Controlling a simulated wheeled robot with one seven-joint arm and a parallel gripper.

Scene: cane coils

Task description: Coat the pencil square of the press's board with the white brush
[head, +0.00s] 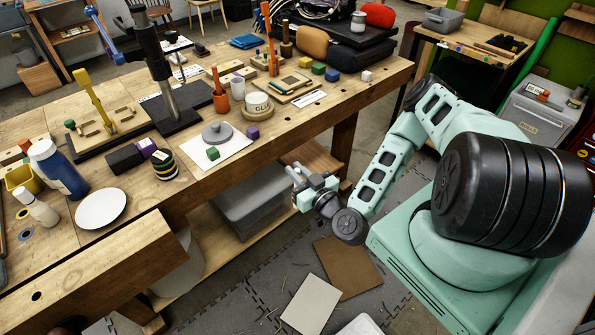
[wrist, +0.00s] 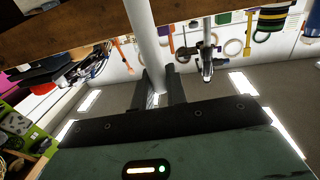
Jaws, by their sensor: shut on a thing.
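My gripper (head: 300,183) is low in front of the bench's front edge in the head view, apart from the bench top. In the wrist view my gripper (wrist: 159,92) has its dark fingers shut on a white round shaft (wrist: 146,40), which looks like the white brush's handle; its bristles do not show. A yellow-levered device on a wooden board (head: 122,128) stands at the left of the bench. An orange-levered one on a board (head: 291,88) stands further back. I cannot tell which is the press, and no pencil square can be made out.
A blue bottle (head: 60,168) and a white plate (head: 101,208) are at the left. A grey bin (head: 256,200) sits below.

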